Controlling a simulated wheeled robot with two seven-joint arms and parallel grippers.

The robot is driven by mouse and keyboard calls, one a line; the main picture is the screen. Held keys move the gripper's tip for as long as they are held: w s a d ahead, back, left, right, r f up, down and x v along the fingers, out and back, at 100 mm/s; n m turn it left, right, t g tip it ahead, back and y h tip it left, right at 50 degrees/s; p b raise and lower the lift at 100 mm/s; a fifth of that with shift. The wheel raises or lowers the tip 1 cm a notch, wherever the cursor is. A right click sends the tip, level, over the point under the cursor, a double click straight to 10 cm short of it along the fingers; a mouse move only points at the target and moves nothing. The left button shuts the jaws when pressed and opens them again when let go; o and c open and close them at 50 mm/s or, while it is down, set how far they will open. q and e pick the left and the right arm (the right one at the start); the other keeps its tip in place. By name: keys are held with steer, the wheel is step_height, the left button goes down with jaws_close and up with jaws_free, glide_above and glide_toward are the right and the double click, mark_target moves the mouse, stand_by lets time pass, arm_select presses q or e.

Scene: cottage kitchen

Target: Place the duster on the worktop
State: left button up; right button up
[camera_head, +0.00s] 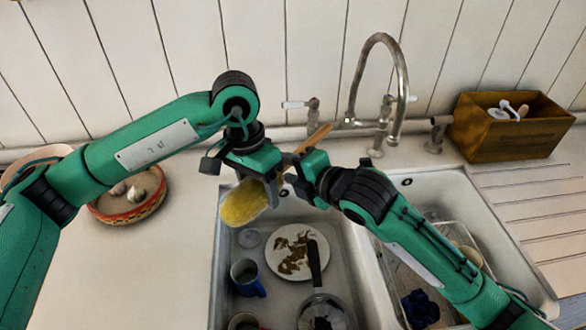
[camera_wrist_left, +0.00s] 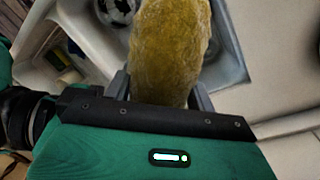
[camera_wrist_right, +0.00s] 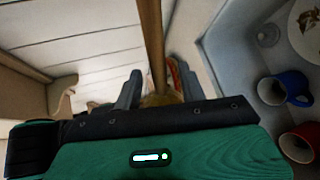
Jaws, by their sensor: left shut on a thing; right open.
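The duster has a fuzzy yellow head (camera_head: 243,203) and a wooden handle (camera_head: 313,138). My left gripper (camera_head: 268,178) is shut on it above the sink's left basin. In the left wrist view the yellow head (camera_wrist_left: 170,45) fills the space between the fingers. My right gripper (camera_head: 292,180) is close beside it and open. In the right wrist view the handle (camera_wrist_right: 153,40) runs between its spread fingers; I cannot tell if they touch it. The pale worktop (camera_head: 130,265) lies left of the sink.
The sink's left basin holds a dirty plate (camera_head: 290,268), a blue mug (camera_head: 247,279) and a dark-handled pot (camera_head: 322,315). A patterned bowl (camera_head: 128,207) with garlic stands on the worktop. A tap (camera_head: 400,85) rises behind the sink. A wooden box (camera_head: 508,130) stands right. The left worktop's front is clear.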

steer(key=shift+c, duration=0.4)
jaws_close()
arm_select(q)
steer(key=o, duration=1.1)
